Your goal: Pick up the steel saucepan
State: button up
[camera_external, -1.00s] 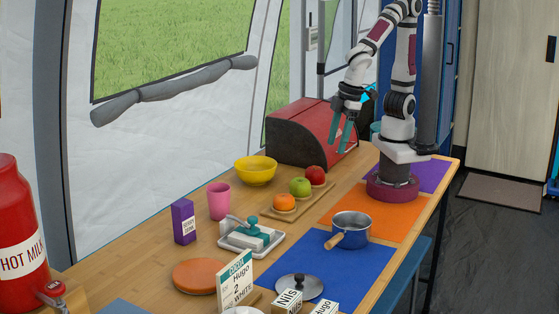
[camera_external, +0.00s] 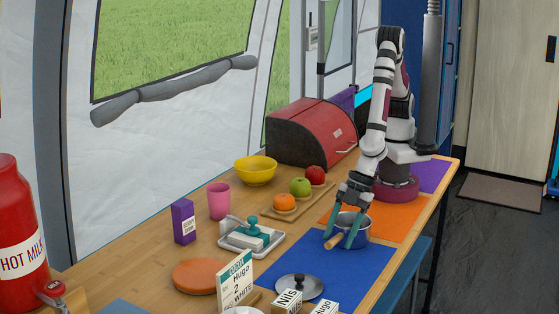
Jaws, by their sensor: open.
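The steel saucepan (camera_external: 364,232), with a steel inside, a blue outer wall and a wooden handle (camera_external: 333,242), stands upright where the blue mat (camera_external: 365,266) meets the orange mat. Its handle points to the lower left. My gripper (camera_external: 341,238) is open and points down at the saucepan's handle side, with its teal fingers apart near the rim and the handle. The fingers hide part of the rim and wall. I cannot tell whether they touch the pan.
A steel lid (camera_external: 299,287) lies on the blue mat. A board (camera_external: 300,205) with an orange and apples, a butter dish (camera_external: 252,236) and a card sign (camera_external: 236,281) stand to the left. The orange mat (camera_external: 398,222) has free room right of the pan.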

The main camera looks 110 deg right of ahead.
jog(key=shift+w+a+f, duration=0.1)
jog(key=shift+w+f, duration=0.15)
jog(key=shift+f, duration=0.25)
grip_shut()
dwell(1.0)
